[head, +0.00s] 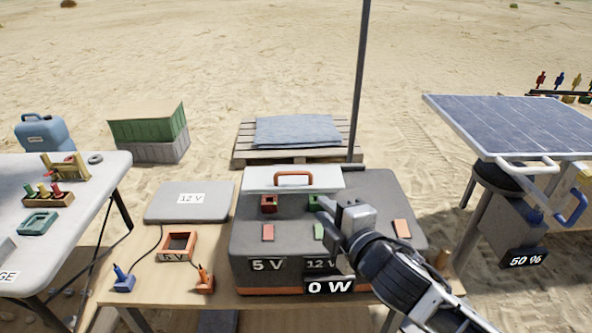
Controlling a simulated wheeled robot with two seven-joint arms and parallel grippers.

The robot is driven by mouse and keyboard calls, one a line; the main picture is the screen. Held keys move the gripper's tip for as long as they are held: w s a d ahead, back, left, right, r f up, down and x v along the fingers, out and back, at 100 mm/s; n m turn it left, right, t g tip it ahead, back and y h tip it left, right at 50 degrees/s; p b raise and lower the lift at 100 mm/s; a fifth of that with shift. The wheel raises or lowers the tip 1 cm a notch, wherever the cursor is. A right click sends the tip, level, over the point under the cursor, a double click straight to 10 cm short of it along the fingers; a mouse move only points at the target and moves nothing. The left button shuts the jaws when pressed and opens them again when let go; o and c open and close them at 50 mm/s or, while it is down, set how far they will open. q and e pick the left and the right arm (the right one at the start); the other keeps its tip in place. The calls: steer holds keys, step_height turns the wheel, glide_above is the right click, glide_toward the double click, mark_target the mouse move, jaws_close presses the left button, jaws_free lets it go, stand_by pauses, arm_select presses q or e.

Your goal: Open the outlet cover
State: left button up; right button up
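The grey power box (262,230) stands on the wooden table. A pale outlet cover (258,178) with an orange handle (294,174) is at the box's upper back edge. It looks raised, with a red socket (268,203) uncovered below it. A green socket (313,203) is partly hidden by my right gripper (326,208). That gripper is just below and right of the handle and appears apart from it. Its fingers point away from the camera, so their gap is hard to see. My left gripper is not in view.
A grey 12 V pad (166,202), an orange tray (177,246), a blue plug (123,279) and an orange plug (204,280) lie left of the box. A thin pole (361,80) rises behind it. A solar panel (515,125) stands at right.

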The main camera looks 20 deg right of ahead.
mark_target(295, 174)
steer(key=shift+n, duration=0.3)
steer(key=x, duration=0.5)
steer(key=r+x, duration=0.1)
steer(key=x, duration=1)
steer(key=shift+w+d+r, duration=0.2)
steer(key=shift+w, duration=0.05)
jaws_close()
